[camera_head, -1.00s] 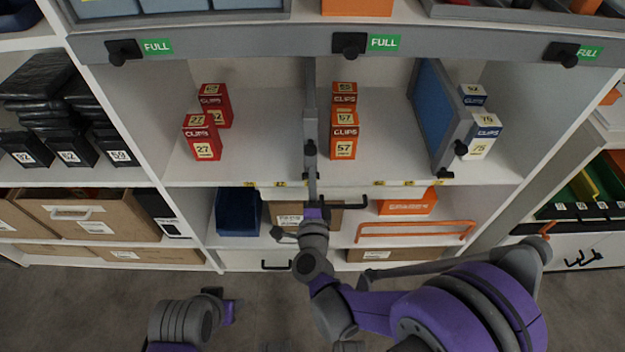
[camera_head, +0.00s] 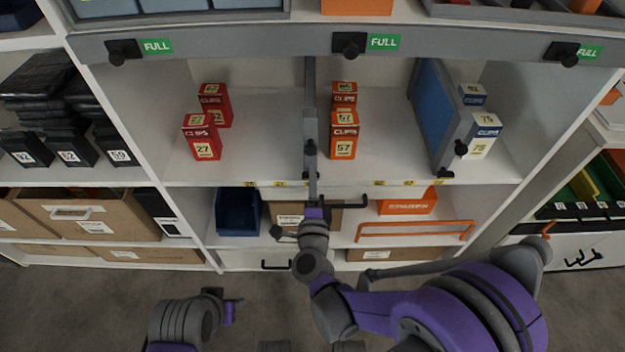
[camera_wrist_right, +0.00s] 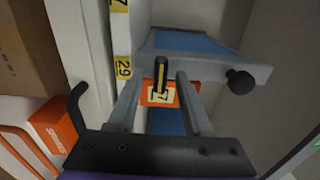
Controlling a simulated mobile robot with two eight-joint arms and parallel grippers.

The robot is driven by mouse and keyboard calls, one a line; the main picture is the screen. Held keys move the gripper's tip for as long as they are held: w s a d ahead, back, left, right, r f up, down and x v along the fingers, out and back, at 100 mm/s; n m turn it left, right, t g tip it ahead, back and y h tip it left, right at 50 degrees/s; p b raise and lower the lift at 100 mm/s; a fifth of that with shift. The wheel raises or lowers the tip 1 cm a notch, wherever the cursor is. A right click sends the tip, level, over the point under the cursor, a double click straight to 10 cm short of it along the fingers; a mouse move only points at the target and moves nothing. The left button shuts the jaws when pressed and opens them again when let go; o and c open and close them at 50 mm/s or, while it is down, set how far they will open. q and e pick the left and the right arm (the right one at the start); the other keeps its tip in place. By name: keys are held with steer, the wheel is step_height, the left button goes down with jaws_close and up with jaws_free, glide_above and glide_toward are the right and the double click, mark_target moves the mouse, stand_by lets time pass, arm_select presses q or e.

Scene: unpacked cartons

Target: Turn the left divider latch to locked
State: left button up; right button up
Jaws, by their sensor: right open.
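The left divider (camera_head: 310,95) is seen edge-on in the middle of the shelf bay, with a dark knob (camera_head: 310,147) on its front edge. That knob seems to be the one at the right in the right wrist view (camera_wrist_right: 240,80). My right gripper (camera_head: 312,178) reaches up to the divider's lower front. In the wrist view it is open (camera_wrist_right: 160,95), and a black latch with a yellow stripe (camera_wrist_right: 160,72) shows between its fingertips. I cannot tell whether they touch. The latch is hidden in the head view. My left gripper (camera_head: 230,308) is low at the left, away from the shelf; its jaws are unclear.
Red clip boxes (camera_head: 202,138) stand left of the divider and orange ones (camera_head: 344,136) right of it. The right divider (camera_head: 440,115) has a blue panel. Below are a blue bin (camera_head: 238,212), an orange spares box (camera_head: 407,204) and an orange handle (camera_head: 415,228).

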steer(key=s, duration=1)
steer(key=shift+s, duration=0.4)
